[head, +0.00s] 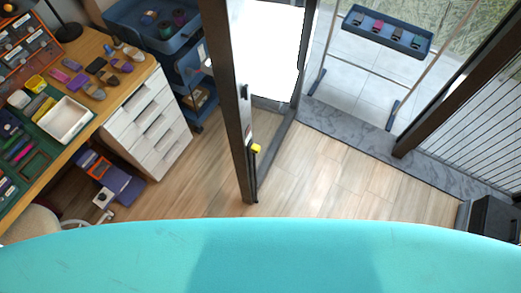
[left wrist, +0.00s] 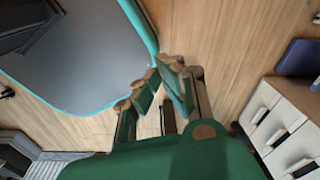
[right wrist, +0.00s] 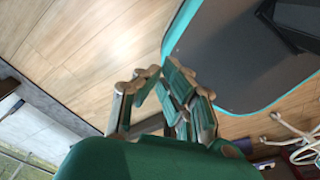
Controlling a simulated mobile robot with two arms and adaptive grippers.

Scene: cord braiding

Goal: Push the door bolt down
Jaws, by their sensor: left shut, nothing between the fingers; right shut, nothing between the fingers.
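The door (head: 241,110) is a dark-framed glass door in the middle of the head view, with the lower end of its frame edge near the wood floor. A small yellow knob (head: 256,149) sticks out from this edge, on what looks like the door bolt; its exact position is too small to tell. A dark handle sits above it on the frame. My right gripper (right wrist: 158,70) is shut and empty in the right wrist view. Neither gripper shows in the head view, and the knob shows in neither wrist view.
A wooden desk (head: 144,70) with a white drawer unit (head: 150,128) stands at the left. A blue cart (head: 186,45) stands behind it, left of the door. A blue tray rack (head: 388,32) stands beyond the doorway. The wood floor (head: 330,180) before the door is clear.

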